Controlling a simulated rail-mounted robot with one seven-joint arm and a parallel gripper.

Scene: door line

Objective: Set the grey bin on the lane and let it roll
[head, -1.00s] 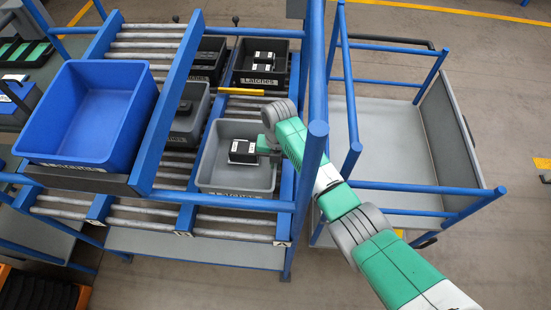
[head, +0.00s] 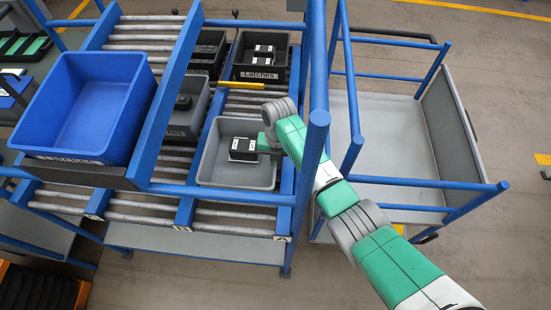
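A grey bin (head: 212,172) is at the right-hand roller lane (head: 245,212), the one marked A, near its front end. It looks level; I cannot tell whether its base rests on the rollers.
A black bin (head: 262,73) labelled Latches stands farther back on the same lane, behind a yellow bar (head: 241,86). Another grey bin (head: 188,130) is on the middle lane. A large blue bin (head: 85,105) sits higher at left. A blue post (head: 312,150) stands beside my arm.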

